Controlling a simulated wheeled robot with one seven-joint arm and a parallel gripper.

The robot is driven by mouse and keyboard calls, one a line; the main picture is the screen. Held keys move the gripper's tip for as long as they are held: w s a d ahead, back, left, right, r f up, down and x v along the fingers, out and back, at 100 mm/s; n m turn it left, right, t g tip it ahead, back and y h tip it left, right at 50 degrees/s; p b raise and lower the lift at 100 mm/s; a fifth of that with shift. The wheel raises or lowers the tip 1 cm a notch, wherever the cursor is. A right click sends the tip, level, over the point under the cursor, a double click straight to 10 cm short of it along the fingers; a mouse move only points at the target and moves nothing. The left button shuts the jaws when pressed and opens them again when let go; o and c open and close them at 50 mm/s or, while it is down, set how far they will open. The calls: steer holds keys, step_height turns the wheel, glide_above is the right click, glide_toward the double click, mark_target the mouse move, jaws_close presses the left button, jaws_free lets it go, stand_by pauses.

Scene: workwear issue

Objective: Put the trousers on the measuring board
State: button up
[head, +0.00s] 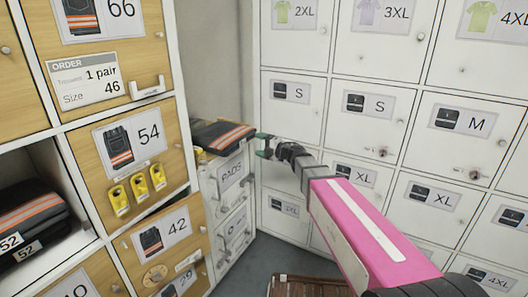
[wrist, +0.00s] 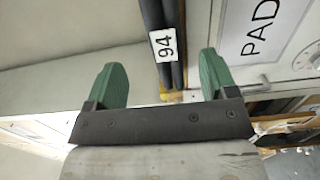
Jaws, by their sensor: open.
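Folded dark trousers with orange and pale stripes (head: 222,136) lie on top of the low white cabinet marked PADS. My gripper (head: 264,146) is open and empty just to their right. In the wrist view the dark folded edge of the trousers (wrist: 175,72), with a white number tag, shows between and beyond my green fingertips (wrist: 165,80). Nothing is gripped. A small yellow edge (head: 201,156) shows below the trousers; I cannot tell whether it belongs to the measuring board. No measuring board is clearly identifiable.
The PADS cabinet (head: 231,172) stands between wooden lockers at left and white lockers (head: 367,105) at right. An order card (head: 85,80) reads 1 pair, size 46. An open compartment holds trousers tagged 52 (head: 30,220). A brown slatted object (head: 305,287) is low in front.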

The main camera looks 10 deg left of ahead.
steer(key=w+d+f+m+t+h, duration=0.1)
steer(key=d+f+m+t+h, duration=0.25)
steer(key=d+m+h, duration=0.6)
steer(key=w+d+f+m+t+h, duration=0.25)
steer(key=d+f+m+h, duration=0.3)
steer(key=d+m, duration=0.75)
steer(key=s+d+f+m+g+h, duration=0.45)
steer(key=s+d+f, duration=0.4)
steer(key=d, duration=0.25)
steer(key=s+f+m+g+y, duration=0.1)
steer(key=s+g, duration=0.3)
steer(key=s, duration=0.4)
steer(key=s+f+m+g+y, duration=0.2)
steer(key=s+f+m+g, duration=0.1)
steer(key=s, duration=0.5)
steer(key=shift+d+f+g, duration=0.35)
steer(key=shift+f+g, duration=0.45)
steer(key=shift+g, duration=0.25)
